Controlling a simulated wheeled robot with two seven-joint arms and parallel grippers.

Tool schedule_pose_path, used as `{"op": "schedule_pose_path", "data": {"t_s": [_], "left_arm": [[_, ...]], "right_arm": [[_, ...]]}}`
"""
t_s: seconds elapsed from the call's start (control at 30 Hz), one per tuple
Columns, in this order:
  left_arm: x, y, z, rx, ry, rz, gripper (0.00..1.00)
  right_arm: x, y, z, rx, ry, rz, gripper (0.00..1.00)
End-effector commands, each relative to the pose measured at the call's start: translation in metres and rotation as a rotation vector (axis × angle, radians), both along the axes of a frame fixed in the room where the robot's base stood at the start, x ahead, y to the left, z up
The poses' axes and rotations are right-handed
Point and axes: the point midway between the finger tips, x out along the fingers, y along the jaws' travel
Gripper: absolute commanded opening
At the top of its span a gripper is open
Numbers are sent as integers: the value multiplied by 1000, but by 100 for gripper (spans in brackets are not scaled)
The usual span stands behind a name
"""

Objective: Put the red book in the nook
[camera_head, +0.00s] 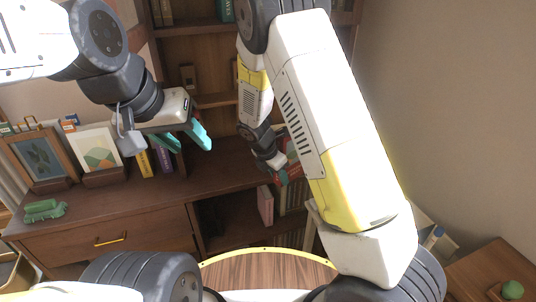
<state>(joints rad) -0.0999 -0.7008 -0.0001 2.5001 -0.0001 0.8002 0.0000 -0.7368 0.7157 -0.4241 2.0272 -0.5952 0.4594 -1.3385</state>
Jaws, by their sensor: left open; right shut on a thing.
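My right gripper (278,168) is shut on a red book (292,174), in front of the wooden shelf unit. My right forearm hides part of the book. My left gripper (197,138) is open and empty, with teal fingers, above the cabinet top at left. An open, dark compartment (228,214) lies in the cabinet below the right gripper. A pinkish-red book (265,205) and several pale books (291,197) stand upright in it. I cannot tell for sure which opening is the nook.
On the cabinet top (115,207) stand a framed picture (42,160), a second picture (98,150), a green object (44,210), and yellow (146,163) and purple (164,158) books. A round wooden table (262,272) is close in front. A side table stands at lower right.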

Motion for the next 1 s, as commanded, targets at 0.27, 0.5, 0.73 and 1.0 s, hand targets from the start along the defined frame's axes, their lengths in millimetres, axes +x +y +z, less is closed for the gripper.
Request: {"op": "schedule_pose_path", "data": {"t_s": [0.27, 0.5, 0.73, 1.0], "left_arm": [[0, 0, 0, 0, 0, 0, 48], [0, 0, 0, 0, 0, 0, 48], [0, 0, 0, 0, 0, 0, 48], [0, 0, 0, 0, 0, 0, 48]], "right_arm": [[-45, 36, 6, 3, -1, 657, 0], [-41, 42, 6, 1, -1, 791, 0], [12, 39, 1, 2, -2, 787, 0], [76, 37, -5, 2, -3, 788, 0]]}}
